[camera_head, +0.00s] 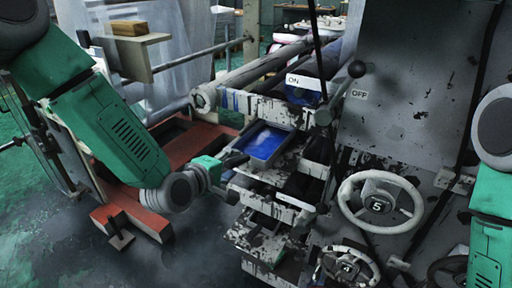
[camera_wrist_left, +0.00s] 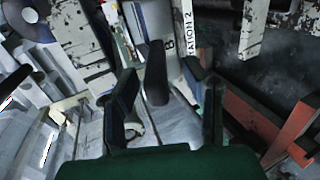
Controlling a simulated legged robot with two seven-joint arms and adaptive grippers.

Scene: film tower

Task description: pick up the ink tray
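The ink tray (camera_head: 266,143) is a shallow pale tray with blue ink inside, resting in the middle of the printing machine. My left gripper (camera_head: 228,161) is at the tray's near left corner in the head view; its fingers are small and partly unclear there. In the left wrist view my left gripper (camera_wrist_left: 165,105) has its two dark fingers spread apart. A dark handle-like piece (camera_wrist_left: 156,75) shows between them, with visible gaps on both sides; I cannot tell if it belongs to the tray. My right arm shows at the right edge, but its gripper is out of view.
A roller (camera_head: 255,75) and a lever with a black knob (camera_head: 357,69) stand above and right of the tray. A handwheel (camera_head: 380,202) is at the right, with worn white frame parts below. A red base frame (camera_head: 195,143) lies left of the tray.

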